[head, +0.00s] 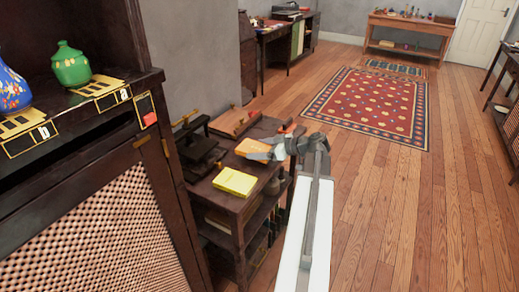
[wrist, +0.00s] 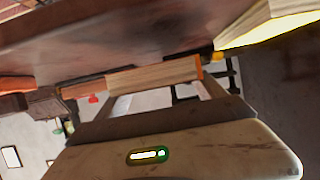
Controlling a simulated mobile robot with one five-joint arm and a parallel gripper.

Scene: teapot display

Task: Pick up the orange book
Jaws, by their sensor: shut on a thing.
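The orange book (head: 250,147) is at the right edge of the small dark wooden table (head: 228,198) in the head view. My gripper (head: 270,151) reaches it from the right and is shut on its near end. In the wrist view the book (wrist: 152,76) shows its pale page edge and a thin orange cover edge between my two fingers (wrist: 158,95). The wrist picture looks upside down, with the tabletop (wrist: 120,40) along the top. I cannot tell whether the book touches the tabletop.
A yellow book (head: 235,181) lies just in front of the orange one. Dark metal devices (head: 198,150) stand to its left. A cabinet (head: 95,215) with a green teapot (head: 70,65) and a blue one (head: 12,90) is at the left. The wooden floor (head: 385,200) at right is clear.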

